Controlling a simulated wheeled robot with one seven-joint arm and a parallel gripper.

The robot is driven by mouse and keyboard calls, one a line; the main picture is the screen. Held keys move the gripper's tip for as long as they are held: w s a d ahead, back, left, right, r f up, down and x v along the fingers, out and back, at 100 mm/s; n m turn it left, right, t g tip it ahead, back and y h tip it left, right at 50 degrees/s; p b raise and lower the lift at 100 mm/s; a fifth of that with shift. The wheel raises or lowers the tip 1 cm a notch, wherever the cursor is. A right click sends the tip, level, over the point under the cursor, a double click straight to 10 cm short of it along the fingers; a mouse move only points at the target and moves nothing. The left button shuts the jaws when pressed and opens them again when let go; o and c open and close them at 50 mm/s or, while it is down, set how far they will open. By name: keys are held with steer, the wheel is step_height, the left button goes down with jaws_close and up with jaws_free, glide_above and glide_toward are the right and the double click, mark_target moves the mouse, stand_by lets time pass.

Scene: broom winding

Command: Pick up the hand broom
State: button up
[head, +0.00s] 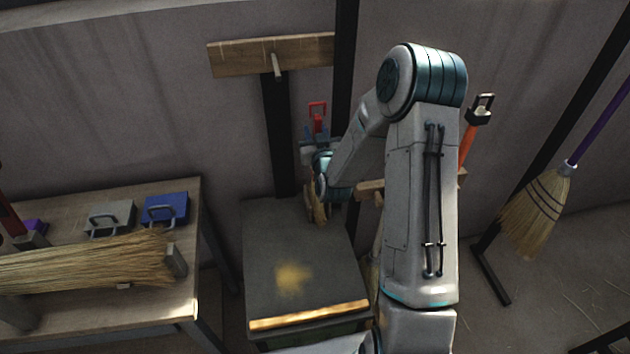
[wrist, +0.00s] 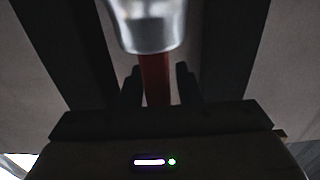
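The hand broom, with a red loop handle (head: 317,110) at the top and straw bristles (head: 317,205) below, is upright near the wall in the head view. My gripper (head: 318,150) is at its middle, partly hidden by my own wrist. In the wrist view, the red handle (wrist: 156,82) stands between the two dark fingers of my gripper (wrist: 159,85). A narrow dark gap shows between the handle and the right finger, so the fingers look open around it. A silver metal collar (wrist: 150,25) fills the top of the wrist view.
A dark box-like stand (head: 300,240) with a yellow dusty patch is below the broom. A purple-handled broom (head: 540,210) leans at right. A wooden crossbar (head: 240,55) is on a post behind.

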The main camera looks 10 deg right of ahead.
steer(key=shift+d, duration=0.15)
jaws_close()
steer(key=shift+r, duration=0.1)
